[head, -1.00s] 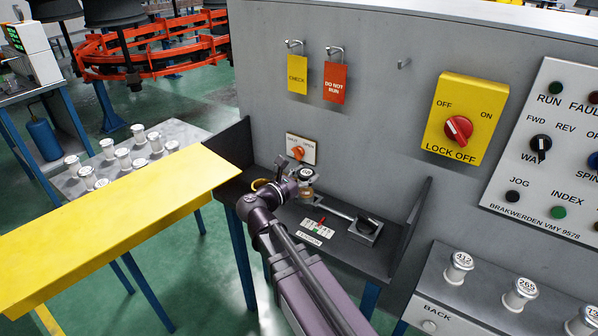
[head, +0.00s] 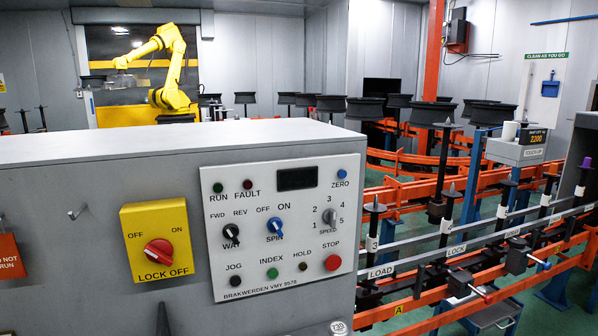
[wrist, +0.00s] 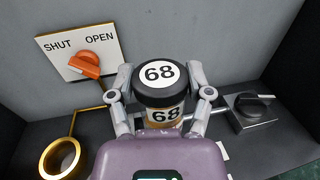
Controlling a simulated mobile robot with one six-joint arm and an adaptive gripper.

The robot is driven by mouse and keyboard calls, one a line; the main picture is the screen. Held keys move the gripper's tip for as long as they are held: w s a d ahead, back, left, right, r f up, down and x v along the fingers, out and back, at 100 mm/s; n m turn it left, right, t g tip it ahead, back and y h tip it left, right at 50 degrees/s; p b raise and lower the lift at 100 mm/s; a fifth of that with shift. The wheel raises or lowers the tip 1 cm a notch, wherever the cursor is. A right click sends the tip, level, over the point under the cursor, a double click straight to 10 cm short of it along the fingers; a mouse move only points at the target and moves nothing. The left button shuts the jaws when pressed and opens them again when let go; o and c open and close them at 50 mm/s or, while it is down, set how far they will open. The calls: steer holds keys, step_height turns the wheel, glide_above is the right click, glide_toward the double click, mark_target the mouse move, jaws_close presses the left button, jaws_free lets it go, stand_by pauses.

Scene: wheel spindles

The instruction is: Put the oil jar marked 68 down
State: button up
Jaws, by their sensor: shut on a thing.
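The oil jar marked 68 (wrist: 160,84) shows in the wrist view, upright, with a black rim, a white lid label and a second 68 on its side. My gripper (wrist: 160,95) is shut on it, one finger on each side. The jar is over the dark shelf (wrist: 32,128); its base is hidden behind my gripper body, so I cannot tell whether it touches the shelf. The head view shows neither my gripper nor the jar.
An orange valve knob (wrist: 84,64) on a SHUT/OPEN plate is at the left, above a brass ring (wrist: 62,158). A grey block with a black knob (wrist: 254,105) is at the right. The head view shows the control panel (head: 281,222) and a yellow LOCK OFF switch (head: 157,252).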

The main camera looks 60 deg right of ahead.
step_height(320, 180, up, 13)
steer(key=p, duration=1.1)
steer(key=shift+f+p, duration=0.2)
steer(key=shift+p, duration=0.1)
steer(key=shift+s+d, duration=0.1)
